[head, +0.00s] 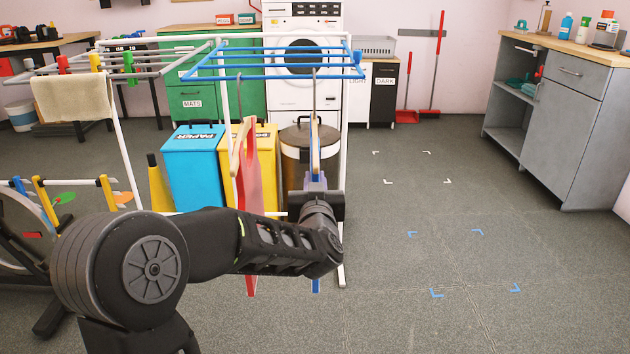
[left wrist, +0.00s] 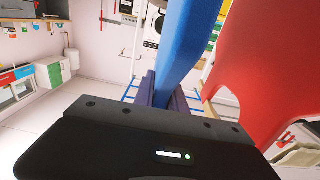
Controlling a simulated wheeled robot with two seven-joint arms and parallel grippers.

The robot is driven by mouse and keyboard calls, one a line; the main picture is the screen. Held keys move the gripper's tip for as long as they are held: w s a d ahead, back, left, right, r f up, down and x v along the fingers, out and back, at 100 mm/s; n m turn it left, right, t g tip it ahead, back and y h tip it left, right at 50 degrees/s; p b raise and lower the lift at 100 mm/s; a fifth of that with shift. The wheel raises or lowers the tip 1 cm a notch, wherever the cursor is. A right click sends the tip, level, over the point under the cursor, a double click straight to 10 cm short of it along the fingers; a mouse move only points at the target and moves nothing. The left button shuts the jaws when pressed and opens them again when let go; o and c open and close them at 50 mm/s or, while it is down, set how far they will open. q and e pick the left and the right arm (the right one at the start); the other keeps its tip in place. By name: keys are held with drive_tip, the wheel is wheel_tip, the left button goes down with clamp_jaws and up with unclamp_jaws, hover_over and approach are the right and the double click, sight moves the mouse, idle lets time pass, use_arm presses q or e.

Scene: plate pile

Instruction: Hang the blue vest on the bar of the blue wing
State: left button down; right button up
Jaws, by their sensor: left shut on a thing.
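The drying rack's blue wing (head: 275,77) spreads out at the rack's upper right. My left gripper (head: 316,182) is below it, shut on the blue vest (head: 316,286), which is edge-on and mostly hidden by my arm. The vest's hanger (head: 314,135) stands upright, its thin hook reaching up among the blue bars; I cannot tell whether it rests on one. In the left wrist view the blue vest (left wrist: 188,40) rises from between the fingers (left wrist: 165,92). A red vest (head: 250,182) hangs on a wooden hanger to the left. My right gripper is not in view.
White rack posts (head: 345,170) stand beside the gripper. A grey wing (head: 125,62) with a cloth (head: 72,98) is at left. Blue (head: 192,165) and yellow (head: 262,150) bins and a round metal bin (head: 298,160) stand behind. The floor at right is clear.

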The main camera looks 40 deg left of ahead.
use_arm(q)
drive_tip(key=c, duration=1.3)
unclamp_jaws()
drive_tip(key=p+v, duration=0.2)
drive_tip(key=v, duration=0.4)
drive_tip(key=shift+s+d+r, duration=0.1)
drive_tip(key=shift+s+d, duration=0.15)
drive_tip(key=shift+s, duration=0.05)
drive_tip(key=shift+s+d, duration=0.3)
drive_tip(key=shift+s, duration=0.1)
